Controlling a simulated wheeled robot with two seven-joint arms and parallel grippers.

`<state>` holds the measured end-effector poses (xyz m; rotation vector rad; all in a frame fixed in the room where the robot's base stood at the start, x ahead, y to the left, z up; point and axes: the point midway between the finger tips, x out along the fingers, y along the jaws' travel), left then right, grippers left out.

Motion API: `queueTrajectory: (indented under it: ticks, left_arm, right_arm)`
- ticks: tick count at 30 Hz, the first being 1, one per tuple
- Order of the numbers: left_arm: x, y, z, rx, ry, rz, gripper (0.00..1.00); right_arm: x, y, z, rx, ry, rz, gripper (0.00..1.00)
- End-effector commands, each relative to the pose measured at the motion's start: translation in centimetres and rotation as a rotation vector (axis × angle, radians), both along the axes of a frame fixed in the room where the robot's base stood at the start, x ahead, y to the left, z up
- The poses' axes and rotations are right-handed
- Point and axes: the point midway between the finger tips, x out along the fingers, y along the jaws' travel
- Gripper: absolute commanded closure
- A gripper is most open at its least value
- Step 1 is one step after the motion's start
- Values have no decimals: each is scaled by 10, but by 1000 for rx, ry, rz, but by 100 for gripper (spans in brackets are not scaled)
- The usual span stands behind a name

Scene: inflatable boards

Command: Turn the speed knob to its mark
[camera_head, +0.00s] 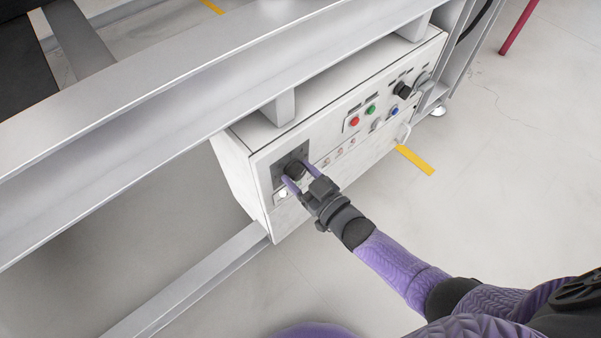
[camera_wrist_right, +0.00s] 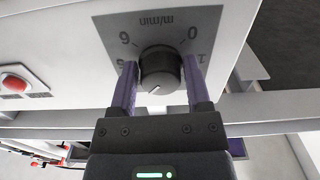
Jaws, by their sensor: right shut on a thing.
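The speed knob (camera_head: 294,169) is a black round knob on a grey dial plate at the left end of the white control box (camera_head: 237,165). In the right wrist view the knob (camera_wrist_right: 161,70) carries a white pointer line, and the dial plate (camera_wrist_right: 115,30) reads "m/min" with numbers around it, upside down. The pointer's line runs toward the lower left of the knob in that view. My right gripper (camera_head: 298,175) has its two purple fingers on either side of the knob and is shut on it; the fingers also show in the wrist view (camera_wrist_right: 160,88). My left gripper is not in view.
The box front also has a red button (camera_head: 355,121), a green button (camera_head: 371,110), a blue button (camera_head: 394,111) and another black knob (camera_head: 403,90). A grey metal beam (camera_head: 200,95) runs above the box. A yellow floor strip (camera_head: 415,160) lies to the right. Open floor lies in front.

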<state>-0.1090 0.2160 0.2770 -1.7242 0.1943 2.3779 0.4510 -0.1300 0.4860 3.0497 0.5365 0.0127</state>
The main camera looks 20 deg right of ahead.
Motion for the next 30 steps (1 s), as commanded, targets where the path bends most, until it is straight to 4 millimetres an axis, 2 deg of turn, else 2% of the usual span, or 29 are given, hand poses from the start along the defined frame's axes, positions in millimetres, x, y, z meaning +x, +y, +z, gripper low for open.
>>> queueTrajectory:
  ticks: [9, 19, 20, 21, 24, 30]
  left_arm:
    - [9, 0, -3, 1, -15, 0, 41]
    - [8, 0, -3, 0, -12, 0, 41]
    - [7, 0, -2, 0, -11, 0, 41]
    - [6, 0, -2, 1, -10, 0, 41]
    - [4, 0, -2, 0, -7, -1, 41]
    - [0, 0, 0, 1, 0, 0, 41]
  right_arm:
    - [-1, 0, -1, 41, 19, 1, 97]
    - [-1, 0, -1, 42, 19, 0, 97]
    - [-1, 0, -1, 42, 19, 0, 34]
    - [-1, 0, -1, 42, 19, 0, 25]
    - [0, 0, -1, 42, 19, 0, 4]
    - [0, 0, 0, 43, 17, 0, 3]
